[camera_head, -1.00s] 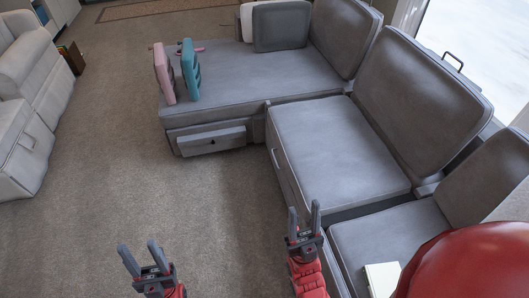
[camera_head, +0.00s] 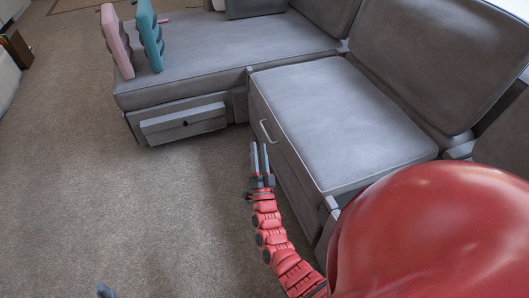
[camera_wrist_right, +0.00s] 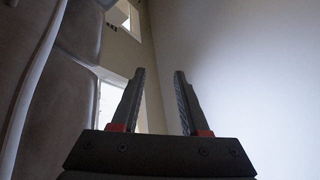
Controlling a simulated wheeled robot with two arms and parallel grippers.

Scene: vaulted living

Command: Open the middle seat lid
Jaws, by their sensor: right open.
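The middle seat lid (camera_head: 335,115) is a grey cushioned top on the sofa, lying flat and closed. A pale curved handle (camera_head: 265,132) is on the front face of its box, near the far end. My right gripper (camera_head: 259,145) is just in front of that face, close to the handle on its near side; I cannot tell whether they touch. In the right wrist view its two fingers (camera_wrist_right: 160,72) are apart with nothing between them, and a long pale bar, probably the handle, (camera_wrist_right: 32,85) runs along the left. Only a fingertip of my left gripper (camera_head: 105,290) shows at the bottom edge.
A chaise section (camera_head: 220,55) with a slightly protruding drawer (camera_head: 185,123) lies beyond. The backrest (camera_head: 430,60) rises behind the lid. Carpet (camera_head: 130,200) left of the sofa is clear.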

